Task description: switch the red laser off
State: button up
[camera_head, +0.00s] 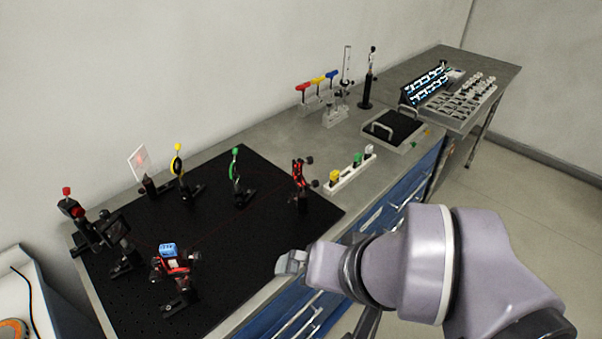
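A black optical breadboard (235,260) lies on the bench and carries several mounts. A black mount with red knobs (70,208) stands at its left edge. A red and black device with a blue top (170,262) stands near the front left. I cannot tell for certain which of these is the red laser; no switch can be made out. A red spot shows on a white card (140,162) at the back, and a faint red line crosses the board. My gripper (287,262) is right of these devices, over the front edge; its finger gap cannot be made out.
A yellow-ringed mount (179,172), a green-ringed mount (237,178) and a red-black mount (301,182) stand along the board. A white holder (349,173) with coloured pieces sits right of it. Hex keys (317,88) and a tray (394,130) are farther back. The board's front middle is clear.

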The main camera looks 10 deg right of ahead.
aim_at(66, 191)
jog(key=l+u, duration=0.25)
jog(key=l, duration=0.2)
jog(key=l+u, duration=0.3)
jog(key=l, duration=0.15)
jog(key=k+l+u, duration=0.1)
jog(key=l+u, duration=0.15)
jog(key=l, duration=0.2)
jog(key=k+l+u, duration=0.25)
jog(key=l, duration=0.2)
jog(key=i, duration=0.15)
